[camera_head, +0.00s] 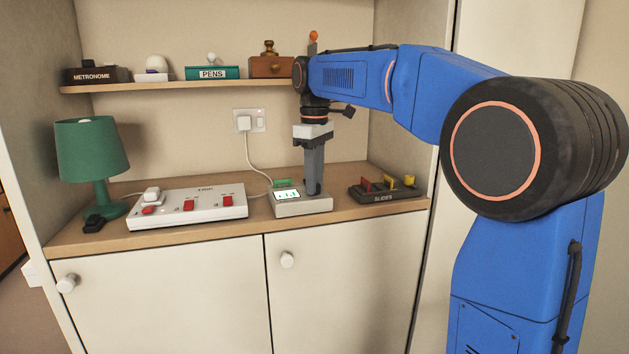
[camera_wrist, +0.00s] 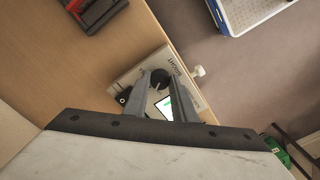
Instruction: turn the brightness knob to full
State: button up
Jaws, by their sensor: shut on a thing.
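A pale control box (camera_head: 306,207) sits on the wooden counter near its front edge. Its small lit screen (camera_head: 286,195) shows green bars. My gripper (camera_head: 313,190) points straight down over the right part of the box and hides the knob in the head view. In the wrist view my gripper (camera_wrist: 157,82) has its two fingers around the dark round brightness knob (camera_wrist: 160,76) and is shut on it. The box (camera_wrist: 127,78) and part of its screen (camera_wrist: 165,108) show there too. The knob's exact setting cannot be read.
A white power strip (camera_head: 188,206) with red switches lies left of the box, with a green lamp (camera_head: 92,160) beyond it. A dark slides tray (camera_head: 386,192) stands close on the right. A shelf (camera_head: 190,85) with several small objects runs above.

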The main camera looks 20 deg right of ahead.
jog(key=m, duration=0.4)
jog(key=shift+m, duration=0.3)
jog(key=m, duration=0.3)
jog(key=shift+m, duration=0.3)
jog(key=m, duration=0.3)
jog(key=shift+m, duration=2.2)
jog(key=o, duration=1.1)
jog(key=shift+r, duration=0.1)
notch_tip(320, 180, up, 17)
jog(key=shift+r, duration=0.1)
